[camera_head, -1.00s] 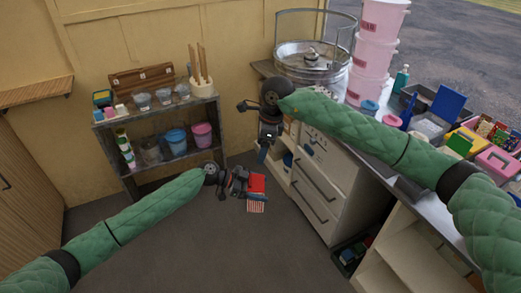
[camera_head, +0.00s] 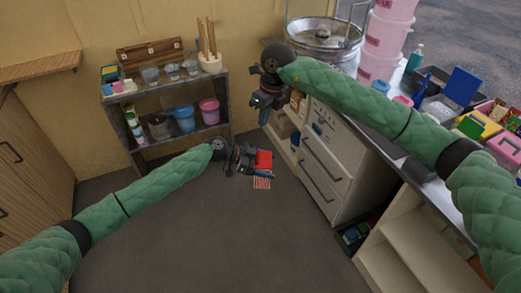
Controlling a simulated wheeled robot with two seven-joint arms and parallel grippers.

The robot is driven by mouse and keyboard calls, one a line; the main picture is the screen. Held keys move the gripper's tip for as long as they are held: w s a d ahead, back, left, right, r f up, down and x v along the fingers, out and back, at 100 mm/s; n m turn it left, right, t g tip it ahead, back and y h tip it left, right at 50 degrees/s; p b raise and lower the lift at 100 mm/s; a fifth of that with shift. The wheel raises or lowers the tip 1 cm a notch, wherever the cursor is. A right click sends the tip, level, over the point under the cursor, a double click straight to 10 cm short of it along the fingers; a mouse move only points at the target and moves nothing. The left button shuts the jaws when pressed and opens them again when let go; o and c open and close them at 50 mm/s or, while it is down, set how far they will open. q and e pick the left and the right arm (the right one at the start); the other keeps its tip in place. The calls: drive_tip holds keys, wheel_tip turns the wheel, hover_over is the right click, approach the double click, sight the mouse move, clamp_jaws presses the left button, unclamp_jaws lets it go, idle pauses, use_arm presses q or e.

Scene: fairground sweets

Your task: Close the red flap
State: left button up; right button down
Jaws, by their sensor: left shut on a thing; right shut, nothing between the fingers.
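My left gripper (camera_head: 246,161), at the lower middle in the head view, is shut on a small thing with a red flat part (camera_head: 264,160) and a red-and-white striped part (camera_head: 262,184). It holds this thing in the air above the dark floor. Whether the red part is a flap, and how far it stands open, is too small to tell. My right gripper (camera_head: 264,114) is shut and empty. It is above the held thing in the picture, near the corner of the white counter, and apart from it.
A grey shelf (camera_head: 228,100) with cups, buckets and a wooden holder stands at the back left. The white drawer counter (camera_head: 325,160) on the right bears a metal bowl machine (camera_head: 325,32), pink tubs (camera_head: 388,30) and several coloured boxes.

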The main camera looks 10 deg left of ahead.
drive_tip(key=m, duration=1)
approach(257, 156)
drive_tip(key=f, duration=0.6)
drive_tip(key=shift+a+f, duration=0.25)
drive_tip(key=shift+f, duration=0.15)
drive_tip(key=shift+a+f, duration=0.4)
drive_tip(key=shift+f, duration=0.4)
drive_tip(key=shift+r, duration=0.1)
